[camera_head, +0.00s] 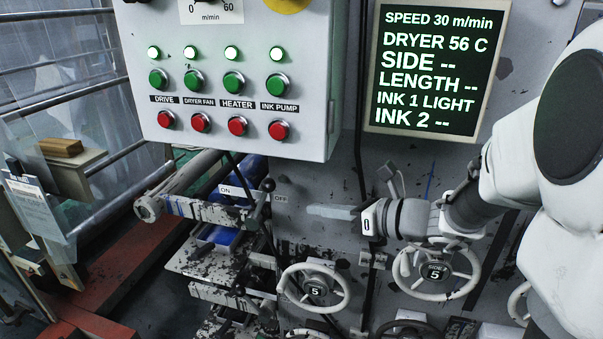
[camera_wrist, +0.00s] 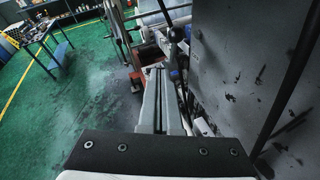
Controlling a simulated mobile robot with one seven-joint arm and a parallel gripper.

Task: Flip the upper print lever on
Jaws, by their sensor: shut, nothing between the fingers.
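The upper print lever (camera_head: 259,205) has a round black knob and sits by a roller end at the left edge of the grey machine wall. Its knob is between the ON label (camera_head: 231,190) and the OFF label (camera_head: 280,198), closer to OFF. My gripper (camera_head: 309,210) is shut and empty, pointing left, to the right of the lever and apart from it. In the wrist view the gripper (camera_wrist: 157,70) points forward along the wall, and a dark knob (camera_wrist: 175,34) shows just beyond the fingertips. The lever's lower end is hard to make out.
A control box (camera_head: 236,80) with green and red buttons overhangs the lever. A display (camera_head: 435,70) hangs above my wrist. Handwheels (camera_head: 314,291) stand out below the gripper. A black cable (camera_head: 361,130) runs down the wall. Open green floor (camera_wrist: 70,110) lies left in the wrist view.

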